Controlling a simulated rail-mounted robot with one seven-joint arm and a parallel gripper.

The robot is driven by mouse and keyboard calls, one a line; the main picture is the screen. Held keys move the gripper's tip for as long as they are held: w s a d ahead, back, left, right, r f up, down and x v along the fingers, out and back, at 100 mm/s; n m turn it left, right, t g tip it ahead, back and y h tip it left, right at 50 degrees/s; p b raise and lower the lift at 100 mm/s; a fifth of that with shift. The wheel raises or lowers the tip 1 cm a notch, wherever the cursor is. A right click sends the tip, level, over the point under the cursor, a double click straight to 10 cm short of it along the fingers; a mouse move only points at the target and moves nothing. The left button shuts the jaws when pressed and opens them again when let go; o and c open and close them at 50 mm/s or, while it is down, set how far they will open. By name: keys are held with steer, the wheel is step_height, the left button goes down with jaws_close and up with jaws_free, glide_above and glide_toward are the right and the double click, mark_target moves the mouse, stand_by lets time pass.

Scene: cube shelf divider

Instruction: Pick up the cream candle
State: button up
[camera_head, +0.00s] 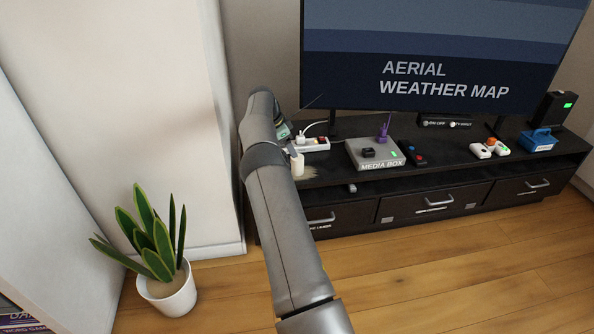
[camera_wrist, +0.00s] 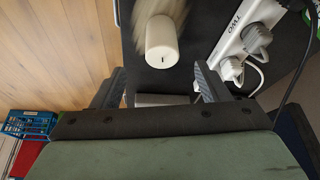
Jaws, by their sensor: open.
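The cream candle (camera_wrist: 161,44) stands on the dark TV stand, just ahead of my gripper (camera_wrist: 162,70) in the wrist view. Its round top with a dark wick faces the camera. In the head view the candle (camera_head: 297,165) shows just right of my arm, near the stand's left end, partly hidden by the arm. My gripper is open, with one finger on each side and nothing between them. The candle lies beyond the fingertips, roughly centred on the gap. In the head view my gripper is mostly hidden behind my arm.
A white power strip (camera_wrist: 242,32) with plugs and cables lies close right of the candle. A grey media box (camera_head: 372,152) stands farther right. The TV (camera_head: 430,60) rises behind. A potted plant (camera_head: 168,290) stands on the floor.

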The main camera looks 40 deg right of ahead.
mark_target(299, 164)
steer(key=b+x, duration=0.4)
steer(key=x, duration=0.7)
steer(key=shift+d+f, duration=0.3)
steer(key=c, duration=1.1)
